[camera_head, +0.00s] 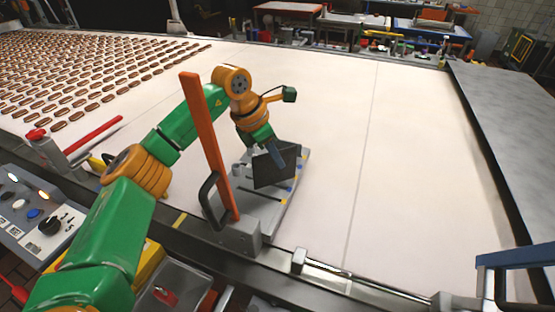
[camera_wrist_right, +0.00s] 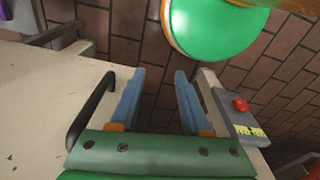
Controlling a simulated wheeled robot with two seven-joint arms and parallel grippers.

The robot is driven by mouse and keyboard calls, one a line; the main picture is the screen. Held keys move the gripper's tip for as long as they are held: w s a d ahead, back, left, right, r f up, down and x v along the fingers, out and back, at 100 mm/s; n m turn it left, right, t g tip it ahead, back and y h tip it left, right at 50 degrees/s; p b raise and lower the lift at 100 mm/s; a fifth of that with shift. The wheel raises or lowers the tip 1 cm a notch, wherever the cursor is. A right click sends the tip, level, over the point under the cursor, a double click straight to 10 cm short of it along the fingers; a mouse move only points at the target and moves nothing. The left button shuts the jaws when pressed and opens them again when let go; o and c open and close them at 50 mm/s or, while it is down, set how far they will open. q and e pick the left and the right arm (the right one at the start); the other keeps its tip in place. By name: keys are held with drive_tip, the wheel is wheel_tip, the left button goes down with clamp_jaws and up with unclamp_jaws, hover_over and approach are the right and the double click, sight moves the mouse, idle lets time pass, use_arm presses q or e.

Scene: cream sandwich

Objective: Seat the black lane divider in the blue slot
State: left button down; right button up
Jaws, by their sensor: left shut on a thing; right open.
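The black lane divider (camera_head: 272,171) is a dark flat panel, held tilted over the grey fixture (camera_head: 262,212) on the near side of the conveyor. My left gripper (camera_head: 279,157) is shut on the divider's upper right part. The fixture's right edge carries small blue and yellow marks. A blue mark (camera_head: 291,188) shows just below the divider, but I cannot tell the slot itself, and the panel hides part of the fixture. In the right wrist view my right gripper (camera_wrist_right: 160,78) is open, with nothing between its blue fingers.
An orange upright bar (camera_head: 209,145) with a black handle (camera_head: 211,201) stands at the fixture's near left. Rows of cream sandwiches (camera_head: 90,75) cover the belt's far left. The belt (camera_head: 415,160) to the right is clear. A control panel (camera_head: 38,215) sits at left.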

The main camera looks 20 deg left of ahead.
use_arm(q)
drive_tip(key=shift+d+f, duration=0.1)
drive_tip(key=shift+d, duration=0.1)
drive_tip(key=shift+a+f+b, duration=0.15)
drive_tip(key=shift+f+b, duration=0.15)
drive_tip(key=shift+f, duration=0.1)
drive_tip(key=c, duration=1)
unclamp_jaws()
drive_tip(key=shift+r, duration=0.15)
drive_tip(key=v, duration=1.2)
drive_tip(key=shift+r, duration=0.3)
